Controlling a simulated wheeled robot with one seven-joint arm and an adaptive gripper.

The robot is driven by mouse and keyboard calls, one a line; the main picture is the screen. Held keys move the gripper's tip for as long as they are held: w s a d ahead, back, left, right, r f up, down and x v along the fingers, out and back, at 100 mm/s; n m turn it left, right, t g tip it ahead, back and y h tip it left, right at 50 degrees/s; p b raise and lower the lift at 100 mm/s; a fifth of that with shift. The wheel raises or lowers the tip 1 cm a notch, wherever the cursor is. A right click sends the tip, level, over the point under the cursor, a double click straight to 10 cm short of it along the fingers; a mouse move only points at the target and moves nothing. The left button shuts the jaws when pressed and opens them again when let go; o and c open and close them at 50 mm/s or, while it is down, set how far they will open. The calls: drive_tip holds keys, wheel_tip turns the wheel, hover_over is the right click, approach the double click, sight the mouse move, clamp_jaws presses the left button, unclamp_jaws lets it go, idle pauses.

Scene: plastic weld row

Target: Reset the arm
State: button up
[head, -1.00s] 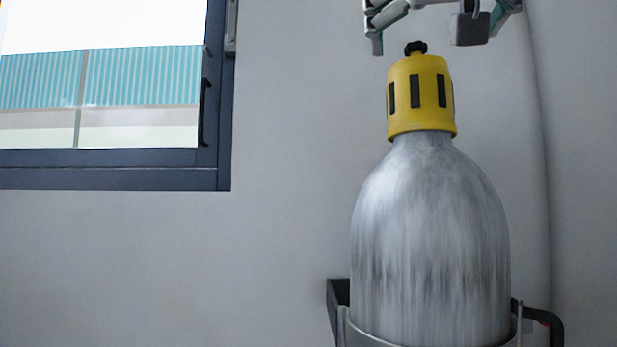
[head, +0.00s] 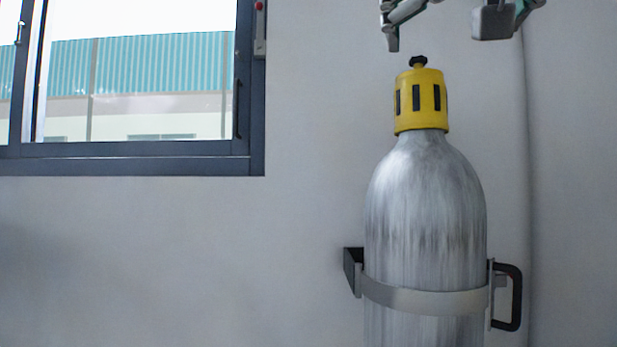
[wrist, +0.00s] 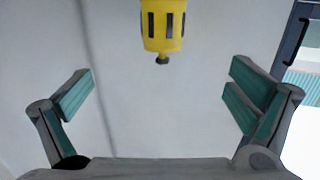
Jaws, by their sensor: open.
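My gripper (head: 440,32) shows at the top edge of the head view, its fingers spread wide and empty, above the cylinder's top. In the wrist view, my gripper (wrist: 160,90) is open, with teal-padded fingers at left and right and nothing between them. The gas cylinder (head: 425,210) is brushed silver and upright, with a yellow cap (head: 436,100) and a black knob (head: 418,62) on top. In the wrist view the yellow cap (wrist: 154,25) hangs upside down at the top, beyond the fingertips and apart from them. The rest of my arm is out of view.
A metal strap (head: 430,300) holds the cylinder at the wall, with a black handle (head: 515,297) at its right. A dark-framed window (head: 140,165) is at upper left. A vertical pipe or seam (head: 530,180) runs down the wall behind. The wall between window and cylinder is bare.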

drive_tip(key=s+d+f+g+y, duration=0.15)
drive_tip(key=f+g, duration=0.25)
drive_tip(key=f, duration=0.9)
drive_tip(key=s+d+f+g+y, duration=0.1)
drive_tip(key=s+d+f+g, duration=0.2)
drive_tip(key=f, duration=1.1)
drive_tip(key=s+a+f+n+g+y, duration=0.15)
drive_tip(key=s+f+g, duration=0.35)
drive_tip(key=s+f, duration=0.55)
drive_tip(key=s+f+n+g+y, duration=0.15)
drive_tip(key=s+f+g, duration=0.4)
drive_tip(key=f, duration=0.85)
wheel_tip(320, 180, up, 22)
drive_tip(key=t+p, duration=0.5)
drive_tip(key=p, duration=1.5)
drive_tip(key=shift+s+a+r+h, duration=0.15)
drive_tip(key=shift+s+r+h, duration=0.05)
drive_tip(key=shift+h, duration=0.25)
